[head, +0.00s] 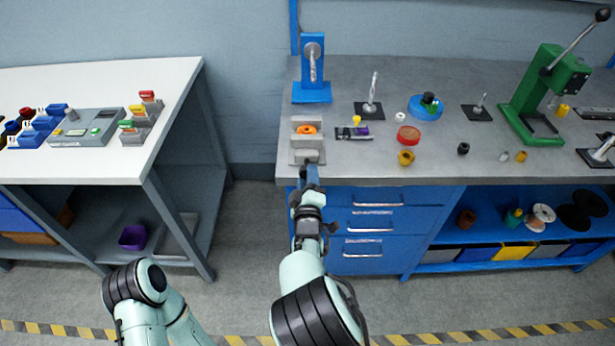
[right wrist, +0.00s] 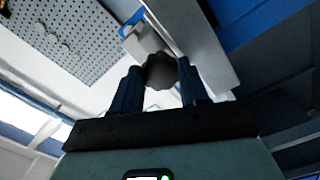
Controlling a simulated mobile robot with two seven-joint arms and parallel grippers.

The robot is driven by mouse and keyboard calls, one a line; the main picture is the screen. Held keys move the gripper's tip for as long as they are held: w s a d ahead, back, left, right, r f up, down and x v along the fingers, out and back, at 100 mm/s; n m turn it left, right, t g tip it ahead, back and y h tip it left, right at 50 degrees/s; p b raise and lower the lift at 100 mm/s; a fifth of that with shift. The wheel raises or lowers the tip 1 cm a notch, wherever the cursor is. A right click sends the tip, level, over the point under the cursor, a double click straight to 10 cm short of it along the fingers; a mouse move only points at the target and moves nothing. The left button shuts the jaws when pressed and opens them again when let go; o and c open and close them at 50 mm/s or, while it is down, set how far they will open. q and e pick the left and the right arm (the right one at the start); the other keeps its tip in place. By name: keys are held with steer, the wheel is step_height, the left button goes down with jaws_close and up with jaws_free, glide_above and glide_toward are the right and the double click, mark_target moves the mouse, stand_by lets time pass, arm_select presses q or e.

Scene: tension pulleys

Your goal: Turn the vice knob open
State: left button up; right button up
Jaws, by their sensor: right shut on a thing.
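The grey vice (head: 303,157) stands at the front edge of the grey workbench, with an orange ring-shaped part (head: 306,130) between its jaws. My right gripper (head: 310,176) reaches up to the front of the vice from below. In the right wrist view, my right gripper (right wrist: 168,88) is shut on the dark, rounded vice knob (right wrist: 160,72), with a blue finger on each side of it. The knob is hidden in the head view. Part of my left arm shows at the lower left of the head view, but its gripper does not.
A blue press (head: 312,75) stands behind the vice. To the right are a small dark tray (head: 352,133), a red round part (head: 408,135) and a green arbor press (head: 545,95). Blue drawers (head: 385,220) lie below the bench edge. A white table (head: 165,90) stands to the left, across a gap.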

steer(key=shift+n, duration=0.6)
steer(key=o, duration=1.1)
steer(key=shift+c, duration=0.2)
steer(key=s, duration=1.3)
steer(key=shift+s+b, duration=0.2)
steer(key=shift+b, duration=0.15)
